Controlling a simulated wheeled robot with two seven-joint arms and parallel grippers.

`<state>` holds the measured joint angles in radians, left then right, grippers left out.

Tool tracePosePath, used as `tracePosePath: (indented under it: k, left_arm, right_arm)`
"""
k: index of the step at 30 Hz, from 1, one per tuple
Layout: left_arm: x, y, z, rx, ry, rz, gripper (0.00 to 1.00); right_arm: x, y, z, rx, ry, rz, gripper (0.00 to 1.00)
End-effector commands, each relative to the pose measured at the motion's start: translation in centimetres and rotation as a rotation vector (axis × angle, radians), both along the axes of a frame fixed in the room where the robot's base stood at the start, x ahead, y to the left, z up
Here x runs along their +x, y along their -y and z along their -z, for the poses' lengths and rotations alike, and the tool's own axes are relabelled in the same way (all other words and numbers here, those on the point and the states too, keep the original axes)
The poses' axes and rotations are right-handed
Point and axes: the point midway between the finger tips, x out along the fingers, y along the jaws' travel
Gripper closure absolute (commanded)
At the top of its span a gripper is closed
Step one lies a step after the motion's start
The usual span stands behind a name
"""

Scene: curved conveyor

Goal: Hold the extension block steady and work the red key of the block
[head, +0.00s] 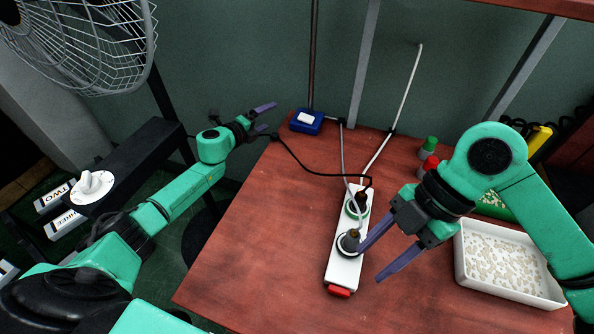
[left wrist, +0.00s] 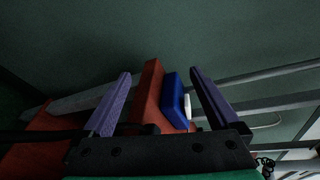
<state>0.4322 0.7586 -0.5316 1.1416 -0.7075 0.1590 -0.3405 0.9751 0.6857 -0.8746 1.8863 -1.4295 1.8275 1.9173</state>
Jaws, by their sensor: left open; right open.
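The white extension block (head: 341,268) lies lengthwise on the red-brown table with two plugs in it. Its red key (head: 339,291) is at the near end. My right gripper (head: 370,262) is open, its fingers pointing toward the block's right side near the closer plug. I cannot tell whether a finger touches the block or plug. My left gripper (head: 266,117) is open and empty, off the table's far left edge, away from the block. In the left wrist view, its two fingers (left wrist: 160,90) stand apart, with the table edge and a blue box (left wrist: 174,98) beyond them.
The blue box (head: 307,121) with a white top sits at the table's back left. A white tray of pale pieces (head: 508,291) and green and red-capped containers (head: 428,162) are at right. Cables run from the block. A fan (head: 90,40) stands at left. The table's left-front is clear.

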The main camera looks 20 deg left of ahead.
Motion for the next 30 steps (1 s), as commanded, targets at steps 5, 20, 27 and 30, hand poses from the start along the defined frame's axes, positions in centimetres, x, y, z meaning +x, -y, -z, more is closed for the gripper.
tracePosePath:
  k: [5,20,27,30]
  left_arm:
    - [-4.3,10.0,-5.4,0.441,0.248,0.559,0.05]
    - [-22.4,19.1,-6.2,0.968,0.936,1.545,0.05]
    - [-22.3,23.7,-4.4,0.962,0.937,1.542,0.05]
    - [-22.2,26.0,-3.5,0.963,0.936,1.540,0.05]
  right_arm:
    - [0.0,0.0,0.0,0.000,0.000,0.000,0.50]
    - [0.0,0.0,0.0,0.000,0.000,0.000,0.50]
    - [0.0,0.0,0.0,0.000,0.000,0.000,0.50]
    - [0.0,0.0,0.0,0.000,0.000,0.000,0.50]
